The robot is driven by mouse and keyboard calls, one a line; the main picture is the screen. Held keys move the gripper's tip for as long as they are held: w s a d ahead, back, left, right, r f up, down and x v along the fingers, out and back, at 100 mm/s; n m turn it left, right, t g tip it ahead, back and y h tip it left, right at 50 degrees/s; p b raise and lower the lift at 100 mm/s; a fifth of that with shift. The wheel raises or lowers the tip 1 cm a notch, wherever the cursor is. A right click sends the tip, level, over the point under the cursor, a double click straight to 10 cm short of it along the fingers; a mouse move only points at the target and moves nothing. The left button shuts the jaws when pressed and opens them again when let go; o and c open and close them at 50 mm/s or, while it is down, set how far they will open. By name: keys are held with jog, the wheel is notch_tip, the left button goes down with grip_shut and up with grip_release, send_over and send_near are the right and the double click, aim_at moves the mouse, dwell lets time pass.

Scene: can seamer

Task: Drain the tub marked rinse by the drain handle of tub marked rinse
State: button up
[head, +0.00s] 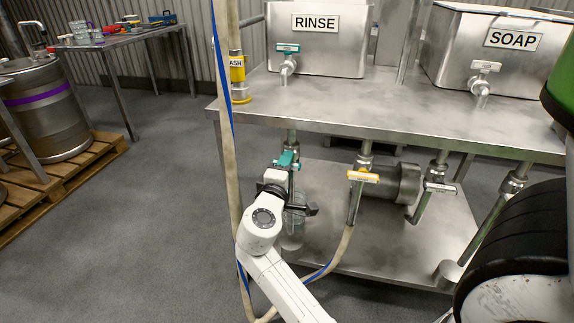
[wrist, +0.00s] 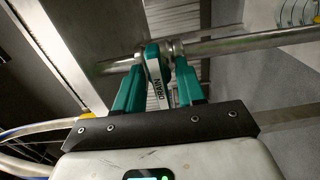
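The steel tub marked RINSE (head: 318,46) stands on the bench top, with a teal-handled tap (head: 288,60) on its front. Below the bench, the teal drain handle (head: 288,158) sits on a pipe under this tub. In the wrist view the drain handle (wrist: 155,78), lettered DRAIN, lies between the two teal fingers of my gripper (wrist: 161,66). A gap shows between the handle and the right finger; the left finger is close beside it, and contact cannot be told. My gripper is also at the handle in the head view (head: 281,172).
The SOAP tub (head: 500,60) stands to the right. A yellow handle (head: 363,176) and a white handle (head: 439,187) are on neighbouring pipes under the bench. A hose (head: 229,130) hangs left of my arm. Open floor (head: 165,200) lies to the left.

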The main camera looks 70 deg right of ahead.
jog(key=a+p, duration=0.2)
jog(key=a, duration=0.8)
jog(key=shift+s, duration=0.4)
jog(key=s+a+f+m+y, duration=0.1)
jog(key=s+a+f+y, duration=0.2)
jog(key=f+y, duration=0.3)
jog(key=s+a+f+m+y, duration=0.1)
jog(key=s+a+f+y, duration=0.15)
jog(key=f, duration=0.55)
jog(key=s+a+f+y, duration=0.3)
jog(key=a+f+y, duration=0.15)
jog(key=a, duration=0.35)
jog(key=s+a+f+y, duration=0.2)
jog(key=a+f+y, duration=0.1)
jog(key=a+y, duration=0.3)
notch_tip(320, 180, up, 31)
jog(key=a+h+p, duration=0.1)
jog(key=p, duration=2.9)
jog(key=shift+a+n, duration=0.25)
jog(key=shift+n, duration=0.15)
